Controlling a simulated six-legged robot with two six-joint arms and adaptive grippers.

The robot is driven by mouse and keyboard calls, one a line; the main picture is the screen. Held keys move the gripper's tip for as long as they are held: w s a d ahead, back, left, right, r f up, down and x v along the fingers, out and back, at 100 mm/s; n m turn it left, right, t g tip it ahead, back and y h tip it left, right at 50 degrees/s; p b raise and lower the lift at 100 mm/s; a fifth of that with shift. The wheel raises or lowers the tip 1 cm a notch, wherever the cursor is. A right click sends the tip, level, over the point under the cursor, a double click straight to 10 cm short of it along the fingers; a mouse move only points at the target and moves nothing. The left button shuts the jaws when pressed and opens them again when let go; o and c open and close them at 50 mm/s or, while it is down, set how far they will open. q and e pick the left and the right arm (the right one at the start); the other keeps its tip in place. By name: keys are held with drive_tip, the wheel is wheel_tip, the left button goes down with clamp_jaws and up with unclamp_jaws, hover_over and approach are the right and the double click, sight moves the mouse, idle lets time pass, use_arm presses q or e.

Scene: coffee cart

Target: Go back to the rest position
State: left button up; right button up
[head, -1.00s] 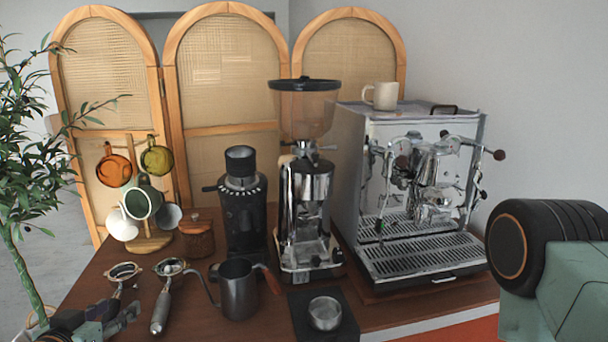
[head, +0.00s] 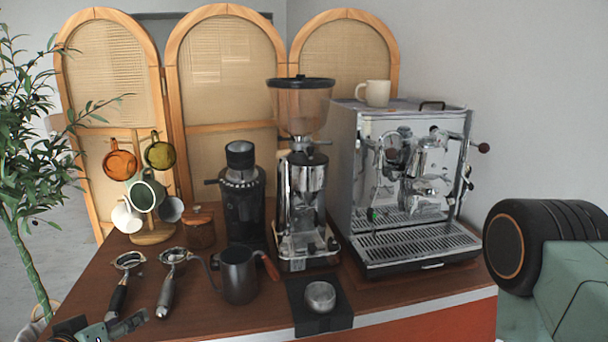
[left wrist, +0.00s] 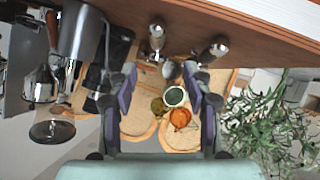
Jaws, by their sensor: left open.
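My left gripper (head: 122,326) shows at the bottom left corner of the head view, mostly cut off by the frame. In the left wrist view its two purple-grey fingers (left wrist: 163,85) stand wide apart with nothing between them close up. Two portafilters (head: 119,285) (head: 172,280) lie on the wooden cart top (head: 200,325), and the gripper is in front of their handles, apart from them. My right gripper is not in view; only a dark joint and green link of my right arm show at the right edge.
An espresso machine (head: 410,180) with a cup (head: 373,93) on top, grinders (head: 302,190) (head: 243,205), a dark pitcher (head: 238,275), a tamper mat (head: 333,318) and a mug tree (head: 152,237) fill the cart. A plant (head: 30,150) stands at the left.

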use_arm(q)
drive_tip(key=s+d+f+m+g+b, duration=0.1)
drive_tip(key=s+d+f+g+b, duration=0.1)
drive_tip(key=s+f, duration=0.8)
drive_tip(key=s+d+f+m+g+b, duration=0.1)
drive_tip(key=s+d+f+g+b, duration=0.2)
drive_tip(key=s+f, duration=0.7)
drive_tip(key=s+d+f+m+g+b, duration=0.1)
drive_tip(key=s+d+f+g+b, duration=0.2)
drive_tip(key=s+d+f+g, duration=0.3)
drive_tip(key=s+f+g, duration=0.1)
drive_tip(key=s+f, duration=0.3)
drive_tip(key=shift+m+g, duration=0.3)
drive_tip(key=shift+s, duration=0.15)
